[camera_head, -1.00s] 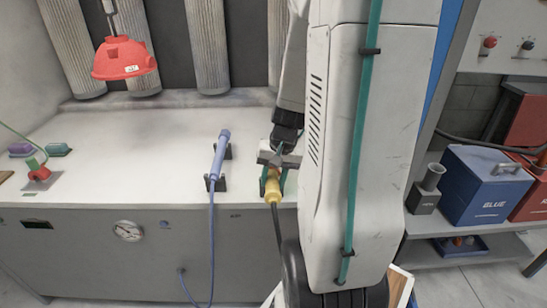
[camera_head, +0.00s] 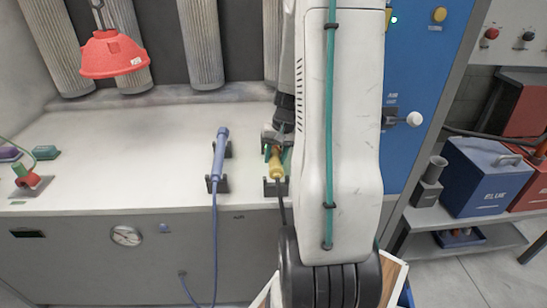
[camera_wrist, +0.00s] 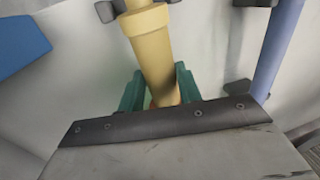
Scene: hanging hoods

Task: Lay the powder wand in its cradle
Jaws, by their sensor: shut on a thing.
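The yellow powder wand (camera_head: 276,168), with a dark cable at its front end, is held by my gripper (camera_head: 277,152) over the front edge of the white bench. In the wrist view the yellow wand (camera_wrist: 152,60) runs between my green fingers (camera_wrist: 160,92), which are shut on it. A black cradle (camera_head: 275,187) stands at the bench's front edge, its prongs on either side of the wand's front end. Dark cradle prongs (camera_wrist: 106,11) also flank the wand in the wrist view. I cannot tell whether the wand touches the cradle. My arm hides the area to the right.
A blue wand (camera_head: 220,150) lies in its own black cradle (camera_head: 217,184) just left. A red hood (camera_head: 113,55) hangs at the upper left. A blue cabinet (camera_head: 430,100) is right of my arm. The bench top (camera_head: 140,150) between is clear.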

